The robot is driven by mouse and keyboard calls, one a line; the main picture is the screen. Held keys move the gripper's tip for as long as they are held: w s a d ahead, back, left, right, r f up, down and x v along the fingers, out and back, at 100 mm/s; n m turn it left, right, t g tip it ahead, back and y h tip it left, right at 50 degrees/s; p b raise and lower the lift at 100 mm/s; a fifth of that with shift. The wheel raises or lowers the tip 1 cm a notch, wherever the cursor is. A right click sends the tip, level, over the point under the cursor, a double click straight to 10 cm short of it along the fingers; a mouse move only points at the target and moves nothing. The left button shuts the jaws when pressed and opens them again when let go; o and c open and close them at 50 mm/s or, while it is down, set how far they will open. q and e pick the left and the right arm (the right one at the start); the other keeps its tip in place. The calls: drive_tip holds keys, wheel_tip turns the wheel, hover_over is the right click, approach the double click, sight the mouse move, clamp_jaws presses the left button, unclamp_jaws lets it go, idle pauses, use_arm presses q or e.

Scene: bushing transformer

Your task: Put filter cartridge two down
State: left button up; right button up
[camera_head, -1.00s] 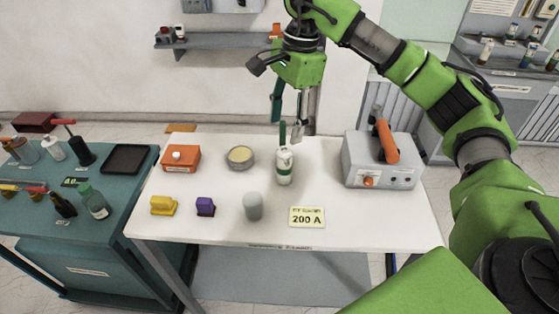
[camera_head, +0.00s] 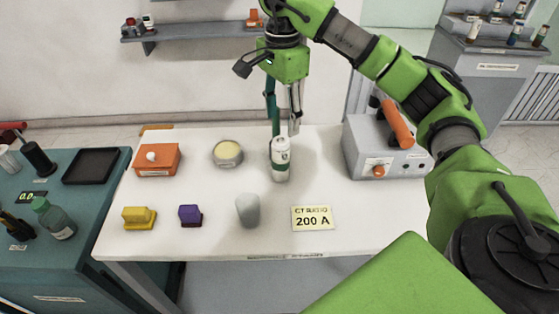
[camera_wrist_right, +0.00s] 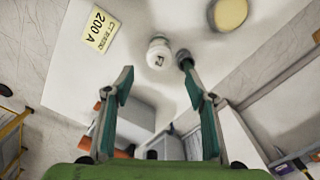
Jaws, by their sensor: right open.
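A white cylinder with a green band (camera_head: 280,165), likely the filter cartridge, stands upright on the white table (camera_head: 365,220). It also shows in the right wrist view (camera_wrist_right: 158,52), beyond the fingertips and between their lines. My right gripper (camera_head: 284,132) is open, pointing down at the cartridge's top, with its green-padded fingers (camera_wrist_right: 157,70) apart. The fingers hold nothing. Whether a fingertip touches the cartridge I cannot tell. A plain grey cylinder (camera_head: 248,211) stands in front of the cartridge. My left gripper is out of view.
A round dish (camera_head: 228,153) and an orange box (camera_head: 156,160) are left of the cartridge. Yellow (camera_head: 139,217) and purple (camera_head: 190,215) blocks stand at front left. A 200 A card (camera_head: 312,218) lies at front right. A grey device with an orange handle (camera_head: 385,155) stands right.

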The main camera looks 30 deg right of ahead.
sight(282, 139)
wheel_tip(282, 139, down, 5)
drive_tip(key=shift+r+p, duration=0.15)
drive_tip(key=shift+p, duration=0.4)
drive_tip(key=shift+f, duration=0.35)
drive_tip(key=shift+f+p, duration=0.4)
drive_tip(key=shift+f, duration=0.05)
drive_tip(key=f, duration=0.1)
drive_tip(key=f+p, duration=0.1)
drive_tip(key=f, duration=0.1)
drive_tip(key=shift+s+a+f+p, duration=0.1)
drive_tip(key=shift+a+f+p, duration=0.15)
drive_tip(key=shift+p, duration=0.15)
drive_tip(key=shift+f, duration=0.55)
clamp_jaws()
drive_tip(key=shift+r, duration=0.15)
